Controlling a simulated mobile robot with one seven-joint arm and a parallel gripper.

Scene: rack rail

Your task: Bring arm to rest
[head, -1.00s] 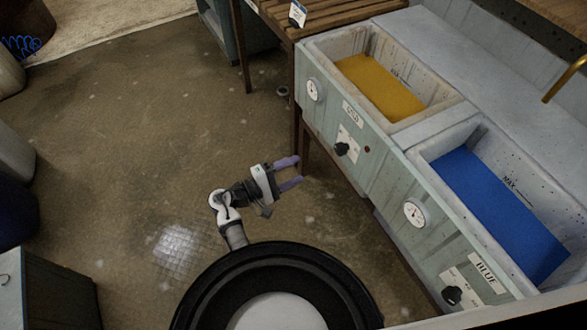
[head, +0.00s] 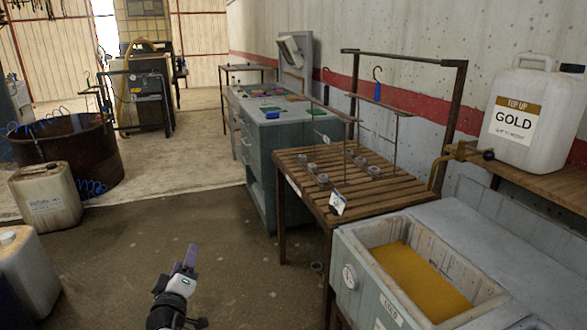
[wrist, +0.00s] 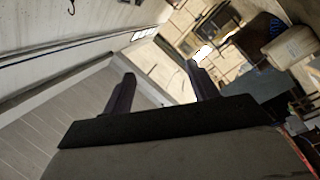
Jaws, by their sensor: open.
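My gripper (head: 184,262) shows at the lower middle of the head view, over the open floor to the left of the slatted table and the gold tank. Its purple fingers point up and away from me. In the wrist view the two purple fingers (wrist: 158,90) stand well apart with nothing between them. The gripper is open and empty, and it touches nothing that I can see.
A slatted wooden table (head: 290,160) with a rail frame stands right of centre. The gold tank (head: 350,245) is at lower right. A grey-green cabinet (head: 258,165) stands behind. Jugs (head: 45,200) and a dark drum (head: 70,150) line the left. The floor (head: 120,240) between is clear.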

